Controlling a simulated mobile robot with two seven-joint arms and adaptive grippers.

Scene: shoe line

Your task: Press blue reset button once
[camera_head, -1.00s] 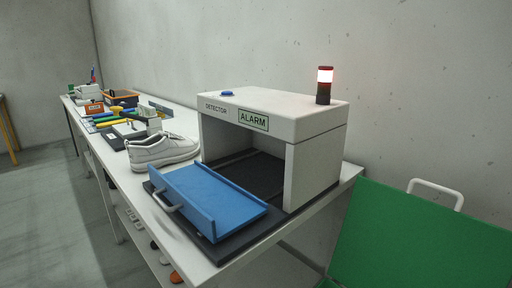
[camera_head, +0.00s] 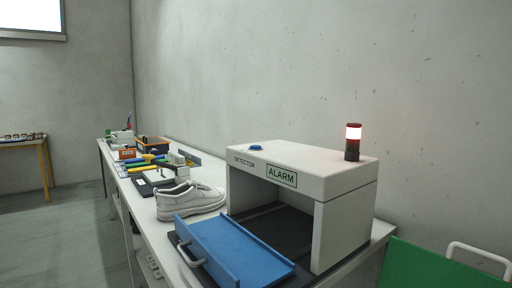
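The blue reset button (camera_head: 256,147) sits on top of the white detector box (camera_head: 330,176), near its left rear. The box front is marked DETECTOR and carries a framed ALARM sign (camera_head: 281,176). A lamp (camera_head: 353,141) with a red cap and a brightly lit band stands at the right of the box top. Neither of my grippers shows in the head view.
A blue tray (camera_head: 232,249) with a grey handle lies at the box's open mouth. A white shoe (camera_head: 190,200) stands left of it on the long table. Tools and an orange-and-black bin (camera_head: 152,145) lie farther back. A green panel (camera_head: 425,267) is at lower right.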

